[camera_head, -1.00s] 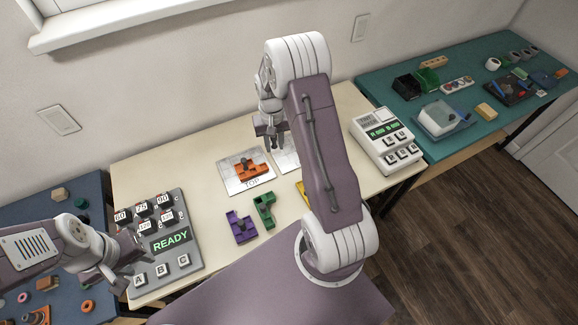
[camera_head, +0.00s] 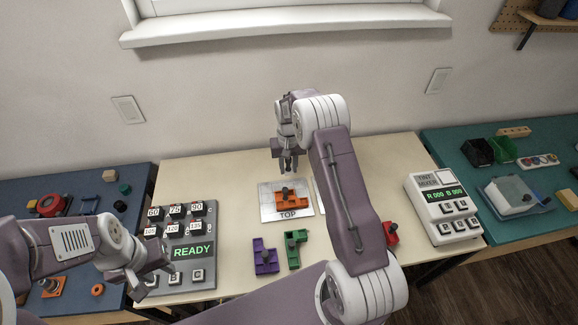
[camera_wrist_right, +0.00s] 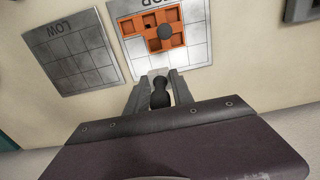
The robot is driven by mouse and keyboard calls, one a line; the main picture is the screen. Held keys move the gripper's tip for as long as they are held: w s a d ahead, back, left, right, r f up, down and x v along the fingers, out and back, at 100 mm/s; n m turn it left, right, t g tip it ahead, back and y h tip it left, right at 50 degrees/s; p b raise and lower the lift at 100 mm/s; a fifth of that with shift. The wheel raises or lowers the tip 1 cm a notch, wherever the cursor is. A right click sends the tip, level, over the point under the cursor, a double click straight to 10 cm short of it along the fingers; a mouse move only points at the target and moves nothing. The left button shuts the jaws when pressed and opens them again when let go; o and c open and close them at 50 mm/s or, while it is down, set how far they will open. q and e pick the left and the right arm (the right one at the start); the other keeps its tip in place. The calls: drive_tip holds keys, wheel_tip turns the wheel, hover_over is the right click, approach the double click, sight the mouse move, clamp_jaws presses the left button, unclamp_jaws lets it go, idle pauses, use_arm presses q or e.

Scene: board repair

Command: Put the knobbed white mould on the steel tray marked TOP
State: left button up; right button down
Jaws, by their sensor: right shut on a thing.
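The steel tray marked TOP (camera_head: 267,211) lies on the cream table. It also shows in the right wrist view (camera_wrist_right: 198,54). An orange mould (camera_head: 286,203) with a dark knob sits on it, also seen in the wrist view (camera_wrist_right: 139,24). My right gripper (camera_head: 289,170) is above the tray's back edge. In the wrist view its fingers (camera_wrist_right: 158,86) are shut on the dark knob (camera_wrist_right: 159,97) of the white mould. Only a small white patch shows at the fingertips; the rest is hidden. My left gripper (camera_head: 135,287) hangs over the button panel; its jaws are unclear.
The tray marked LOW (camera_wrist_right: 76,60) lies beside TOP, mostly behind my right arm in the head view. Purple (camera_head: 264,261) and green (camera_head: 293,262) moulds lie in front. A red piece (camera_head: 391,234), the tint mixer (camera_head: 440,207) and READY panel (camera_head: 181,285) flank them.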

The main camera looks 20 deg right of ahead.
sight(289, 186)
wheel_tip(289, 186, down, 8)
drive_tip(key=b, duration=0.5)
drive_tip(key=shift+r+b, duration=0.25)
drive_tip(key=shift+b, duration=0.15)
drive_tip(key=shift+f, duration=0.45)
drive_tip(key=c, duration=1)
unclamp_jaws()
wheel_tip(289, 186, up, 9)
